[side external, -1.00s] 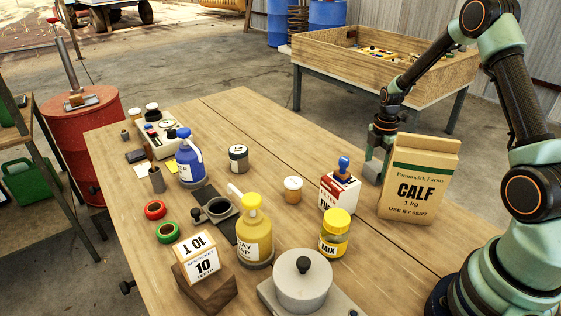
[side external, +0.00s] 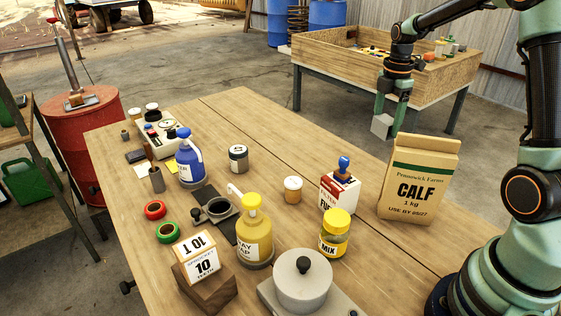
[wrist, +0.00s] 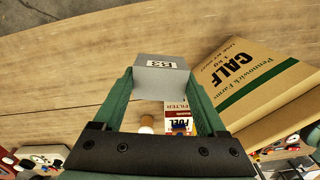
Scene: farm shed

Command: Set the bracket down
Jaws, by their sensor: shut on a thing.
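My gripper (side external: 388,116) is shut on a small grey block-like piece, the bracket (side external: 381,126), and holds it in the air above the far right part of the wooden table (side external: 240,112). In the wrist view the bracket (wrist: 162,88) sits between the two green fingers of my gripper (wrist: 162,80). The bracket is clear of the tabletop, up and to the left of the tan CALF bag (side external: 418,180).
The CALF bag and a red-and-white filter box (side external: 339,194) with a blue-topped stamp stand near the right side. A yellow-lidded MIX jar (side external: 334,236), a white-lidded cup (side external: 293,189) and several bottles stand farther left. The far middle of the tabletop is bare. A wooden bin (side external: 340,68) stands behind.

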